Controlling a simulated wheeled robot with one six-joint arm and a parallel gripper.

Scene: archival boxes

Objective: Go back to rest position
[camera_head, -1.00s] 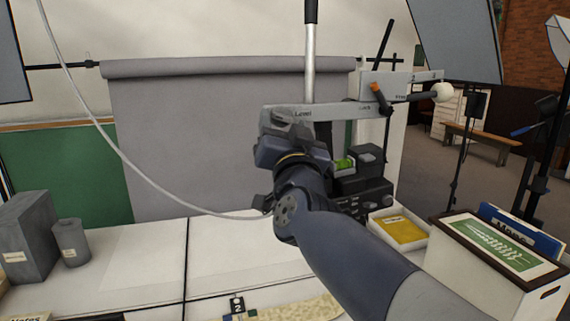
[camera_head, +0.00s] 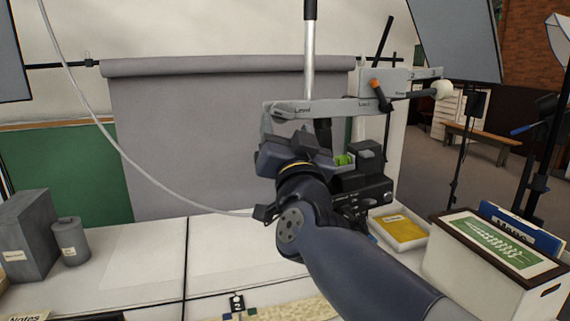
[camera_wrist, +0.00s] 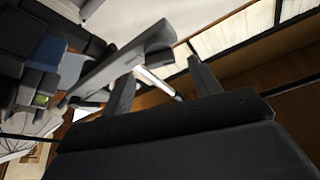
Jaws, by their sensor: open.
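My gripper (camera_wrist: 160,82) shows in the wrist view with its two dark fingers apart and nothing between them. In the head view my wrist is in front of the grey copy-stand arm (camera_head: 330,107), and the fingertips are hidden there. A black camera (camera_head: 375,190) with a green bubble level (camera_head: 344,160) is just right of my wrist. The stand arm also crosses the wrist view (camera_wrist: 125,62) beyond the fingers. I cannot tell if the gripper touches it.
A white table (camera_head: 140,262) lies below, mostly clear at left. A thin cable (camera_head: 120,157) hangs across the left.

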